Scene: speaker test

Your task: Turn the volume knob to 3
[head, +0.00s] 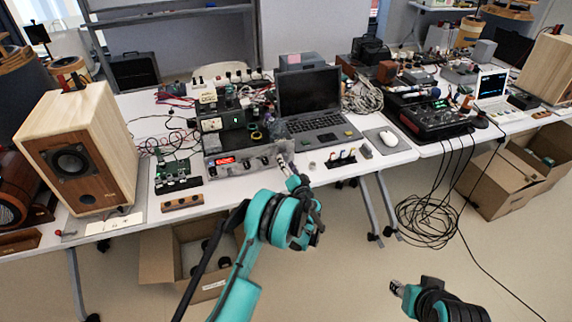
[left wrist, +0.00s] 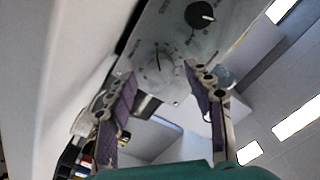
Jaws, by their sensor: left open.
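A grey metal device (head: 228,163) with a red-lit display and a row of knobs on its front stands near the front edge of the left table. In the left wrist view its pale panel (left wrist: 185,45) fills the upper middle, with a black knob (left wrist: 200,14) and a light round dial (left wrist: 158,66) with tick marks. My left gripper (head: 287,165) is at the device's right end. Its fingers (left wrist: 160,88) are open and empty, one on each side below the dial; contact is unclear. The panel's lettering is too blurred to read. My right gripper (head: 397,288) hangs low, away from the tables.
A wooden speaker (head: 82,150) and a green circuit board (head: 174,173) are left of the device. An open cardboard box (head: 160,255) is below the table. Cables (head: 440,215) hang at right.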

